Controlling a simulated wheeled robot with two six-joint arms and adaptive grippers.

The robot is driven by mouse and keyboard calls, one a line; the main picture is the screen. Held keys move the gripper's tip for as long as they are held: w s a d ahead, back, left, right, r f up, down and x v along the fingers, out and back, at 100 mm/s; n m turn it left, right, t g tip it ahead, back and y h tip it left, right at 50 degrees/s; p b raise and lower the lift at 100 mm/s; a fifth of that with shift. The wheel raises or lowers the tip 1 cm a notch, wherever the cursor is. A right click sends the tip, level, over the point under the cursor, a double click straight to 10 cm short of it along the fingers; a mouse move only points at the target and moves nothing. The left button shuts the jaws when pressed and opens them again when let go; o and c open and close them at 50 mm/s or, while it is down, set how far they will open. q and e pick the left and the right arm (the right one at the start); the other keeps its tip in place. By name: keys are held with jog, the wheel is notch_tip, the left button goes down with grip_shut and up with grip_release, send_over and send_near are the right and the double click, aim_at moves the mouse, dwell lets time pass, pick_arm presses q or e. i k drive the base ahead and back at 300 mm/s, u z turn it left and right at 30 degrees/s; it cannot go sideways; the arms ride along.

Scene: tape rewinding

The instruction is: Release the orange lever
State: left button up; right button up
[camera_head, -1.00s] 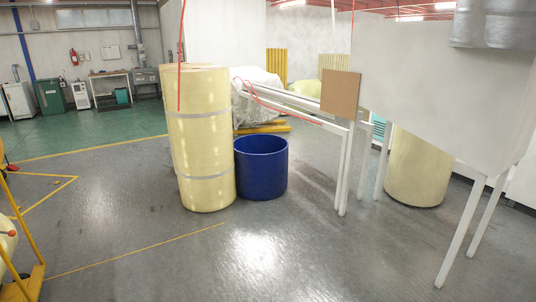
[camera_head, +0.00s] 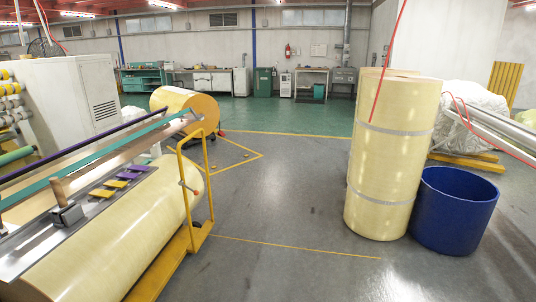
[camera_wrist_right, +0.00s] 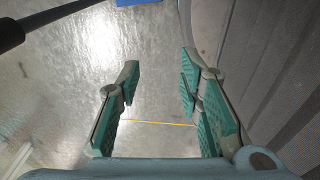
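A small orange-red knob (camera_head: 196,192), which looks like the orange lever's end, sits on the yellow frame (camera_head: 207,190) at the end of the winding machine (camera_head: 120,225), left of centre in the head view. It is too small there to tell the lever's position. My right gripper (camera_wrist_right: 159,82) shows in the right wrist view, open and empty, with its teal pads apart over grey floor. No lever shows between its fingers. My left gripper is in neither current view.
A tall yellow roll stack (camera_head: 390,160) and a blue bin (camera_head: 453,212) stand at the right. A yellow-ended roll (camera_head: 185,110) lies behind the machine. The grey floor between machine and stack is clear, with yellow lines. Red hoses hang at the right.

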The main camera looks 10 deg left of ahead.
aim_at(196, 192)
jog(key=u, duration=0.6)
jog(key=i, duration=0.7)
jog(key=u, duration=0.3)
jog(key=i, duration=2.35)
jog(key=z, duration=0.2)
